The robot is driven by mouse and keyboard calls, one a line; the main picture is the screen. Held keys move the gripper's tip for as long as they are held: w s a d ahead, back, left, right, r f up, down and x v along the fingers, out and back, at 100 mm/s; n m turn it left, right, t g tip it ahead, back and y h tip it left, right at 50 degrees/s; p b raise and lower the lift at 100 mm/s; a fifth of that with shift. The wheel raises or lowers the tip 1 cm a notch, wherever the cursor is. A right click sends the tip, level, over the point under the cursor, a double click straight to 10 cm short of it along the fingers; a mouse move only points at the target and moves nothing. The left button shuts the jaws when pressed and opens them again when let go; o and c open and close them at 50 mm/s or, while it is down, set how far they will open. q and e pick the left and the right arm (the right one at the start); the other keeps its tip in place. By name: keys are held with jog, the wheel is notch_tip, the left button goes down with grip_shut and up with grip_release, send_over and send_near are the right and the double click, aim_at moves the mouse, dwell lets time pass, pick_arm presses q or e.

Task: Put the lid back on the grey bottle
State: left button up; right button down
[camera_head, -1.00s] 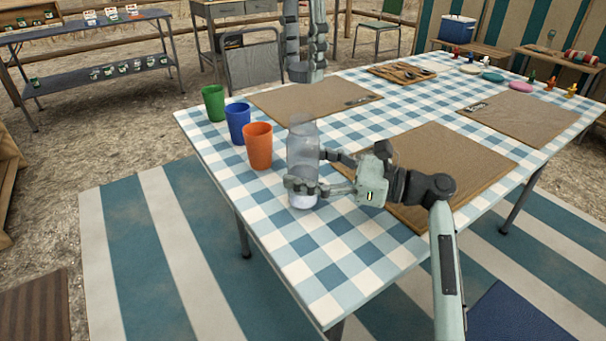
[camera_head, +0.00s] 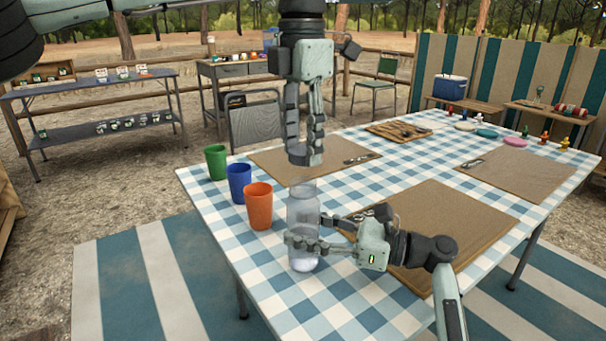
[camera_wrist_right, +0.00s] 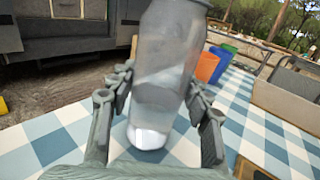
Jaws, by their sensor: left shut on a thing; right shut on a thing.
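The clear grey bottle (camera_head: 303,212) stands upright near the table's left edge. My right gripper (camera_head: 303,244) is shut around its lower body; in the right wrist view the fingers flank the bottle (camera_wrist_right: 165,70) on both sides. My left gripper (camera_head: 304,146) points down from above, shut on the dark grey lid (camera_head: 303,159). The lid hangs just above the bottle's top in the head view, with a small gap. The bottle's mouth is cropped out of the right wrist view, so exact alignment cannot be told.
Orange (camera_head: 259,206), blue (camera_head: 239,183) and green (camera_head: 216,162) cups stand in a row left of the bottle. Brown placemats (camera_head: 455,222) lie on the checked table (camera_head: 340,305). A tray with cutlery (camera_head: 398,131) is at the back. The checked cloth in front of the bottle is clear.

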pick_arm(q)
jog(key=shift+a+f, duration=0.1)
jog(key=shift+f, duration=1)
jog(key=shift+f, duration=0.1)
jog(key=shift+f, duration=0.8)
jog(key=shift+f, duration=0.55)
jog(key=m, duration=3.4)
jog(key=shift+w+d+f, duration=0.1)
jog(key=shift+w+d, duration=0.15)
jog(key=shift+d, duration=0.15)
